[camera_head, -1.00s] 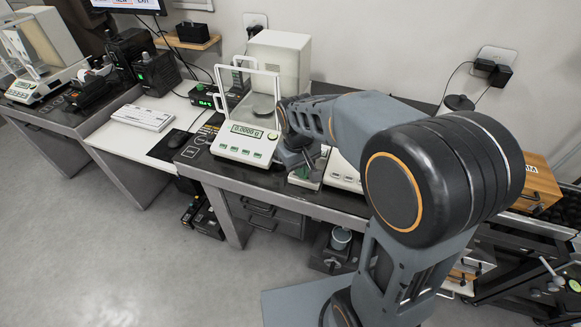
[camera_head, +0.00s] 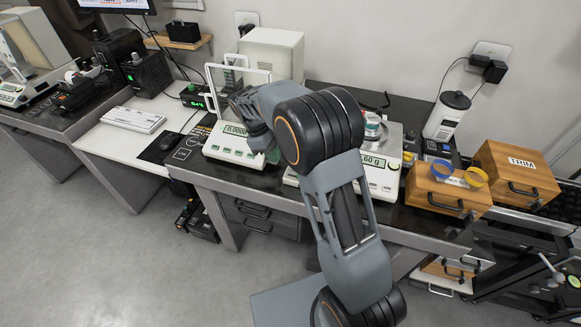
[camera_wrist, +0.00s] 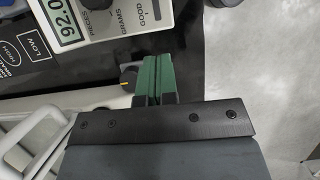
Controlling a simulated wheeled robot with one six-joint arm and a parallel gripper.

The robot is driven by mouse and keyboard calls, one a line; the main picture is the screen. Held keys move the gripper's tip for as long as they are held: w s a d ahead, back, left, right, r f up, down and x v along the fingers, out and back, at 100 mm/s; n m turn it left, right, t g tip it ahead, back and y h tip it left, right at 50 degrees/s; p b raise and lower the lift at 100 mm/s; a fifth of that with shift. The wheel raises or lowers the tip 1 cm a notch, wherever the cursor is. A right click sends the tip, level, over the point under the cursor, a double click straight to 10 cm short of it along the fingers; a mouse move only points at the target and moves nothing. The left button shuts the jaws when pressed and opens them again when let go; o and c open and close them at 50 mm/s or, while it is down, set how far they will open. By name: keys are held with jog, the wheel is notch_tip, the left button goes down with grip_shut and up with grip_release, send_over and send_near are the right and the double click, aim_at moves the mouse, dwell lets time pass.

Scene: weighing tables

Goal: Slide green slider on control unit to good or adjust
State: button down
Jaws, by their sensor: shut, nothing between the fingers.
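In the wrist view, my gripper (camera_wrist: 154,60) has green-faced fingers closed together, with no object between them. A white unit (camera_wrist: 110,22) with a digital readout of 92.0 and the words PIECES, GRAMS and GOOD lies just beyond the fingertips at the top. I cannot tell whether it is the control unit, and I cannot make out a green slider. In the head view, my arm reaches over the table at the front of the white balance, and my fingers are hidden.
The white balance (camera_head: 216,152) stands near my arm. A second scale (camera_head: 383,188) carries small containers. Wooden boxes (camera_head: 428,192) stand to the right. A keyboard (camera_head: 134,120) and a black box with a green display (camera_head: 193,98) are to the left. A dark knob (camera_wrist: 127,79) sits beside my fingers.

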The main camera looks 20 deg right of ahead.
jog(key=x, duration=0.3)
jog(key=shift+f, duration=0.2)
jog(key=shift+s+d+f, duration=0.2)
jog(key=shift+s+d, duration=0.7)
jog(key=shift+d, duration=0.3)
jog(key=shift+s+d, duration=0.4)
jog(key=shift+d, duration=0.15)
jog(key=s+d, duration=0.2)
jog(key=shift+d+p, duration=0.4)
jog(key=shift+s+d, duration=0.15)
jog(key=shift+s, duration=0.05)
jog(key=shift+w, duration=0.1)
